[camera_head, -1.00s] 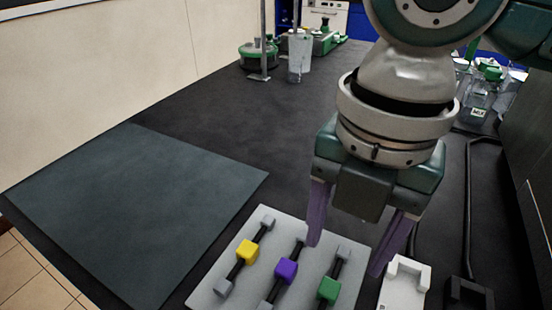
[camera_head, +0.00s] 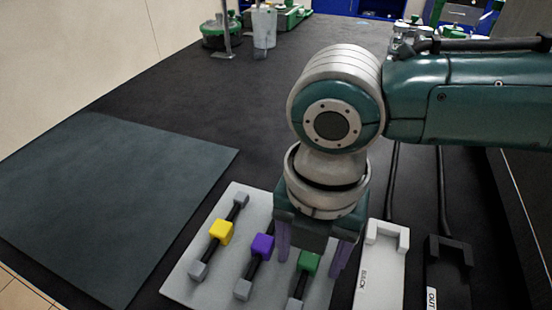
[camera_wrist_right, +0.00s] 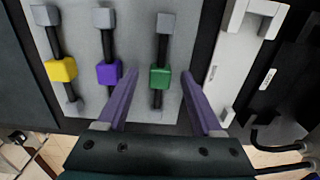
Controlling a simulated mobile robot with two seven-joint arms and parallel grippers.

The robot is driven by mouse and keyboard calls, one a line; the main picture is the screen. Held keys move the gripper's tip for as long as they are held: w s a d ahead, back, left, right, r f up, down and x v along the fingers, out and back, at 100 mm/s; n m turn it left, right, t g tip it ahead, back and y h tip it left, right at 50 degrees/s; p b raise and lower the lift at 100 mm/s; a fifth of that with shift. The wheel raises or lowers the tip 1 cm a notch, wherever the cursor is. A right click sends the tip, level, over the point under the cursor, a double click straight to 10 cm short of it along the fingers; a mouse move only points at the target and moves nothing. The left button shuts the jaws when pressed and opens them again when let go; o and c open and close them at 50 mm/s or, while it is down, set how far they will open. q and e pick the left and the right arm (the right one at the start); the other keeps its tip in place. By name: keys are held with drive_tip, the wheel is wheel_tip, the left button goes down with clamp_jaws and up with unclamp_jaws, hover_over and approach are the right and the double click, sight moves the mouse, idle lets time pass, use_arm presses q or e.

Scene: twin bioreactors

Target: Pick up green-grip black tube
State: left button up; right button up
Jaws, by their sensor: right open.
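The green-grip black tube (camera_head: 308,262) lies on a light grey tray (camera_head: 180,289), the rightmost of three tubes there. It has a green block in its middle and grey end pieces. My right gripper (camera_head: 312,262) is open above it, with purple fingers on either side of the green block. In the right wrist view the green grip (camera_wrist_right: 160,78) shows between the two open fingers (camera_wrist_right: 165,85), and nothing is held. The gripper hides the tube's far end in the head view. My left gripper is not in view.
The purple-grip tube (camera_head: 262,247) lies close to my left-hand finger, and the yellow-grip tube (camera_head: 220,232) is further left. A white holder (camera_head: 381,270) and a black holder marked OUT (camera_head: 448,270) stand to the right. A dark mat (camera_head: 110,200) lies left.

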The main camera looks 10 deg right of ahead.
clamp_jaws()
idle(0.4)
drive_tip(key=shift+r, duration=0.15)
